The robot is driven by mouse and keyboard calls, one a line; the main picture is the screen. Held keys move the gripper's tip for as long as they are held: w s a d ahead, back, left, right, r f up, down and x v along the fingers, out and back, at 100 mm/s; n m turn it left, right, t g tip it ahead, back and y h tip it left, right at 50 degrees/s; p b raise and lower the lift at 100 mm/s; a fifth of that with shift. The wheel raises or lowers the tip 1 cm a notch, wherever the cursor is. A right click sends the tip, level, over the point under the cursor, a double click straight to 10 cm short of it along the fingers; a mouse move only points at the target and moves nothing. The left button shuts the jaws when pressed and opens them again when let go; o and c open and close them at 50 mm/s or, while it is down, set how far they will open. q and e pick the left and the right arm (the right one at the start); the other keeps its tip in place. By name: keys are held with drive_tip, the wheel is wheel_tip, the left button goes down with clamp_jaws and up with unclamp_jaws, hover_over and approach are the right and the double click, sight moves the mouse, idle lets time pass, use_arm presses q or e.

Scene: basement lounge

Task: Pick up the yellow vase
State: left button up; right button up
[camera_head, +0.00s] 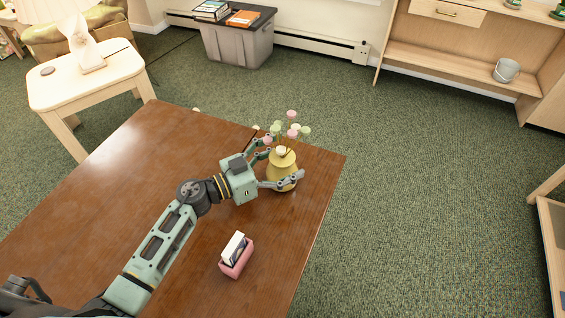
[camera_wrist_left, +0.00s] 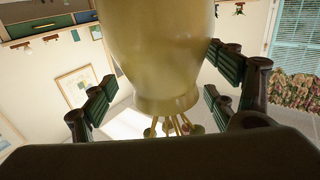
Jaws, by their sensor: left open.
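The yellow vase (camera_head: 283,171) stands upright on the brown wooden table (camera_head: 165,165), near its far right corner. Pink, pale green and white round flowers rise from its neck. My left gripper (camera_head: 283,164) is open, with one finger on each side of the vase. In the left wrist view the vase (camera_wrist_left: 165,50) fills the space between the fingers of the gripper (camera_wrist_left: 165,85) and appears upside down. A gap shows at the left finger; whether the right finger touches the vase I cannot tell. My right gripper is not in view.
A pink card holder (camera_head: 236,262) with cards stands on the table nearer to me. A pale side table (camera_head: 85,80) with a white lamp stands at the left. A grey bin (camera_head: 238,45) and a wooden shelf (camera_head: 445,62) stand behind. The carpet right of the table is clear.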

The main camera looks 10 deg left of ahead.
use_arm(q)
drive_tip(key=shift+c, duration=0.2)
drive_tip(key=c, duration=1.5)
drive_tip(key=shift+c, duration=0.7)
drive_tip(key=shift+r, duration=0.1)
